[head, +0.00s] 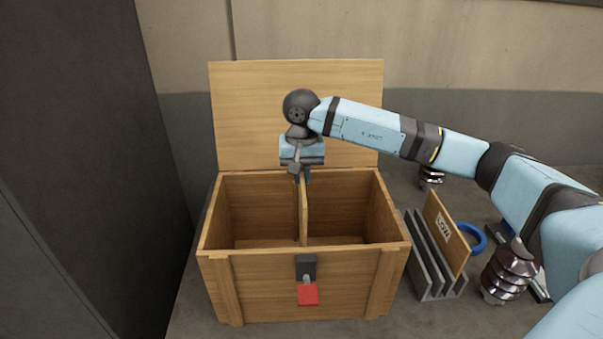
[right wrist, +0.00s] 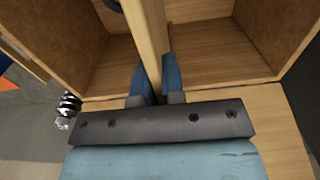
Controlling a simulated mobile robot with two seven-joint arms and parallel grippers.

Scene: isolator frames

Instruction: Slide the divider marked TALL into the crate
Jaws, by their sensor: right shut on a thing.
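The wooden crate (head: 228,285) stands open with its lid (head: 245,110) tilted up at the back. A wooden divider (head: 303,215) stands upright inside it, seen edge-on near the middle, with space on both sides. Its marking is not visible. My right gripper (head: 301,176) is above the crate's back part, shut on the divider's upper edge. In the right wrist view the two blue fingers (right wrist: 158,85) pinch the divider (right wrist: 146,35) from both sides. Whether its lower edge touches the crate floor I cannot tell. My left gripper is not in view.
A grey rack (head: 425,270) right of the crate holds a divider marked LOW (head: 445,232). Beside it are a blue ring (head: 472,238) and dark ribbed metal parts (head: 508,272). A red tag (head: 307,294) hangs at the crate's front latch. A dark panel (head: 75,150) stands at left.

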